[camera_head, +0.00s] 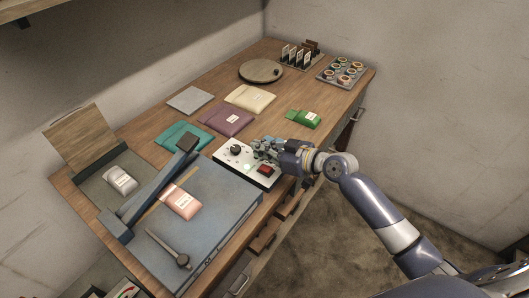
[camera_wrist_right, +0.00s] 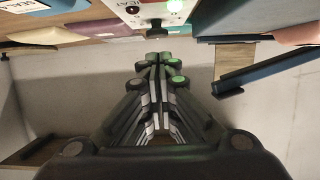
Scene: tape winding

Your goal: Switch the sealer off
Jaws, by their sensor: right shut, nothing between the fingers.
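The sealer has a blue flat bed (camera_head: 215,225) with a long blue bar (camera_head: 160,190) across its left side. Beside it is a white control panel (camera_head: 222,156) with a black knob (camera_head: 236,149), a small green light (camera_head: 247,167) and a red switch (camera_head: 265,169). The green light glows in the right wrist view (camera_wrist_right: 175,7). My right gripper (camera_head: 262,149) is shut and empty over the far right part of the panel. It hides that part, and I cannot tell whether it touches. Its fingers show shut in the wrist view (camera_wrist_right: 160,62). My left gripper is not in view.
A pink packet (camera_head: 181,201) and a dark-headed rod (camera_head: 168,248) lie on the bed. Purple (camera_head: 226,120), cream (camera_head: 250,98) and green (camera_head: 304,118) packets lie beyond the panel. A round wooden board (camera_head: 260,71) and a tray of small cups (camera_head: 342,71) stand farther back.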

